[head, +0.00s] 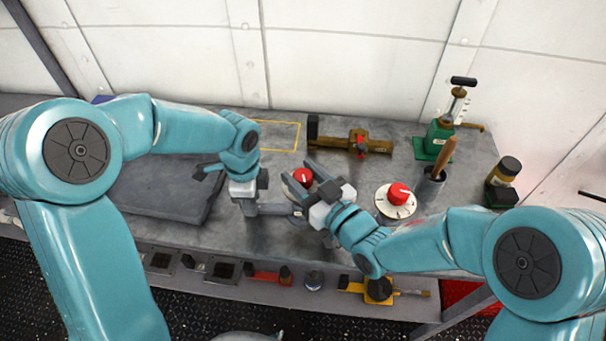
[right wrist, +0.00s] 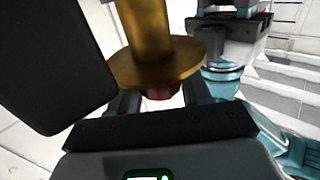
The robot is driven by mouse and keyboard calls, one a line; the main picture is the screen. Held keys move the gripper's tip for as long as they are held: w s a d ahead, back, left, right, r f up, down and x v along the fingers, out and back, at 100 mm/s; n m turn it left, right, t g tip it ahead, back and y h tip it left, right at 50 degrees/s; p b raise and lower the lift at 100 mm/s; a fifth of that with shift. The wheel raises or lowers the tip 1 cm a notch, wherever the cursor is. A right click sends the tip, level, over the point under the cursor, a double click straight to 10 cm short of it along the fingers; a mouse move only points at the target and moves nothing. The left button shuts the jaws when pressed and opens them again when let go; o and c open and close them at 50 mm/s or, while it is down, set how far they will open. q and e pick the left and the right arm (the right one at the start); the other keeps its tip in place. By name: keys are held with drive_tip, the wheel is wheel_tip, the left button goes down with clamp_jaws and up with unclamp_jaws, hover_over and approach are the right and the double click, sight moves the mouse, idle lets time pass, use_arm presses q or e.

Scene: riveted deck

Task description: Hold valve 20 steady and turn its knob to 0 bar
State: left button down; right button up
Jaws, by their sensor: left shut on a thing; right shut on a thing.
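A small valve with a red knob (head: 303,176) is between my two grippers above the bench. My left gripper (head: 279,210) is shut on the valve's body, which is mostly hidden in the head view. My right gripper (head: 305,183) is shut on the knob, its fingers on either side of it. In the right wrist view the valve's brass body and round flange (right wrist: 158,68) show close up, with a bit of the red knob (right wrist: 162,92) between my right fingers. The valve's number and the knob's reading are not legible.
Behind lies a brass valve (head: 375,145) with a red knob. To the right are a white dial (head: 384,206) with a red knob, a green pump (head: 437,138), a wooden-handled tool (head: 445,155) and a jar (head: 508,168). A grey plate (head: 160,188) lies left. More valves sit on the lower shelf.

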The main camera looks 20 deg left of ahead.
sight(307, 184)
drive_tip(key=shift+r+m+t+h, duration=0.1)
drive_tip(key=shift+m+t+h, duration=1)
drive_tip(key=shift+t, duration=0.7)
drive_tip(key=o, duration=0.9)
drive_tip(key=shift+o, duration=0.2)
drive_tip(key=v, duration=0.7)
drive_tip(key=shift+s+d, duration=0.2)
drive_tip(key=shift+s, duration=0.05)
